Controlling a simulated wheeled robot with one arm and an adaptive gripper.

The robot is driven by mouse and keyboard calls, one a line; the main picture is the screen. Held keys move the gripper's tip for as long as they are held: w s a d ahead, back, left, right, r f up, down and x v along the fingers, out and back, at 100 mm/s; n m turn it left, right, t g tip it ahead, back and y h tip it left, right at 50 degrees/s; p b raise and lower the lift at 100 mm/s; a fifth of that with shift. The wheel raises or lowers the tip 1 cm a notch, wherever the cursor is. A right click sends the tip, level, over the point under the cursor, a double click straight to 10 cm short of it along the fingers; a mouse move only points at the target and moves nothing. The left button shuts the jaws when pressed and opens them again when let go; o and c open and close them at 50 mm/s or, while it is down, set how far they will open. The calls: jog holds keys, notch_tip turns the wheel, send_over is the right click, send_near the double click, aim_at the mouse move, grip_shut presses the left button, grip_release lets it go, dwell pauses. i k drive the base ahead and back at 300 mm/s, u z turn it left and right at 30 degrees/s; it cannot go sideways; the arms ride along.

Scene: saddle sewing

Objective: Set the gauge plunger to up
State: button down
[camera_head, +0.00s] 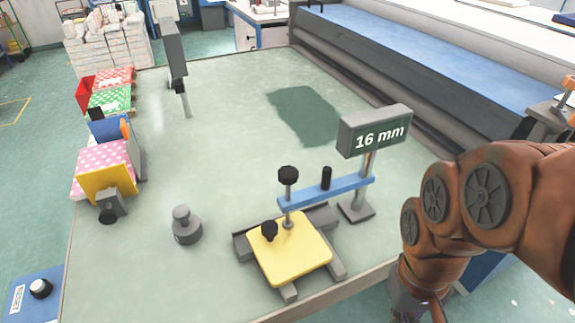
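The gauge stands near the table's front edge. Its plunger (288,175) has a round black knob on a thin rod that passes through the blue arm (325,191). The rod's foot seems to rest on the yellow plate (300,258), which has its own black knob (269,231). A smaller black peg (326,178) stands on the blue arm. The grey display (376,131) on a post reads "16 mm". My brown arm reaches down at the right, apart from the gauge. Its lower end is cut off by the bottom edge, so my gripper is out of sight.
A grey knobbed cylinder (186,226) stands left of the gauge. Coloured fabric blocks (105,165) line the table's left edge. A grey upright panel (175,50) stands at the back left. A blue box with a knob (38,290) sits at the lower left. The table's middle is clear.

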aim_at(288, 175)
jog(key=u, duration=1.15)
jog(key=k, duration=0.95)
jog(key=u, duration=0.45)
jog(key=i, duration=0.4)
jog(key=z, duration=0.05)
